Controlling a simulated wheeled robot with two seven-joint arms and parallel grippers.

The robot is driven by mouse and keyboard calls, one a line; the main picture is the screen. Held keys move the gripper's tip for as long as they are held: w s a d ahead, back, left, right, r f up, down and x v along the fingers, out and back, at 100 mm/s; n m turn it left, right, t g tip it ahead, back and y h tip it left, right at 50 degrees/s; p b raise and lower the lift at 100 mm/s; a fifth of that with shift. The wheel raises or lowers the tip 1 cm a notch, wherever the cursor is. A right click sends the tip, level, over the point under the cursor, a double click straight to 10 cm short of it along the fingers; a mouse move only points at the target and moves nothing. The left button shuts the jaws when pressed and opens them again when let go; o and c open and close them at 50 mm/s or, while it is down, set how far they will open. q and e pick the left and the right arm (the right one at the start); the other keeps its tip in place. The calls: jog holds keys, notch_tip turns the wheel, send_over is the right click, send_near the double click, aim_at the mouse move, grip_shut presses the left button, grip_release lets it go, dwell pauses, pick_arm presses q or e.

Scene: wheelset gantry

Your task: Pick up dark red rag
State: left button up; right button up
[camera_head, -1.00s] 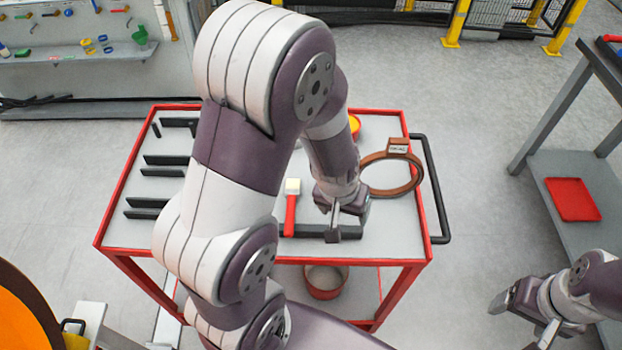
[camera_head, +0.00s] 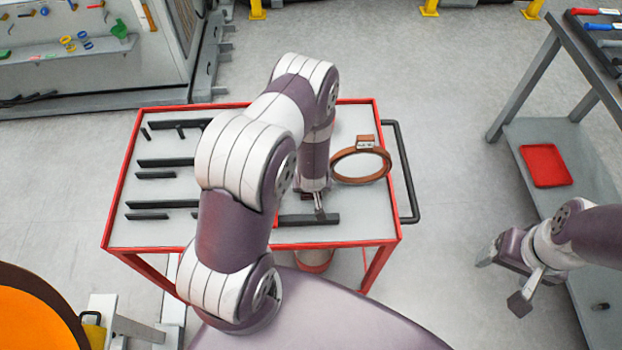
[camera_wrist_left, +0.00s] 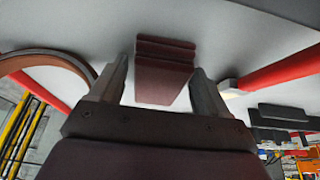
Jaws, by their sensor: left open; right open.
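The dark red rag (camera_wrist_left: 165,70) is a folded, layered block on the grey tabletop in the left wrist view. It lies between the two open fingers of my left gripper (camera_wrist_left: 159,80), with a gap visible beside each finger. In the head view my left gripper (camera_head: 318,206) points down over the red-framed cart (camera_head: 250,246), and my arm hides the rag there. My right gripper (camera_head: 502,284) is open and empty, off the cart at the right, above the floor.
A brown ring (camera_head: 360,180) lies right of my left gripper, and it also shows in the left wrist view (camera_wrist_left: 50,57). A red handle (camera_wrist_left: 280,68) lies on the other side of the rag. Black bars (camera_head: 165,163) line the cart's left. A grey shelf (camera_head: 530,135) stands right.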

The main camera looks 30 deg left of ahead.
pick_arm(q)
jog(key=shift+a+f, duration=0.15)
jog(key=c, duration=0.7)
jog(key=shift+c, duration=0.2)
jog(key=shift+w+r, duration=0.1)
jog(key=shift+r, duration=0.45)
notch_tip(320, 180, up, 7)
jog(key=shift+r, duration=0.15)
notch_tip(320, 180, up, 10)
jog(key=p, duration=0.3)
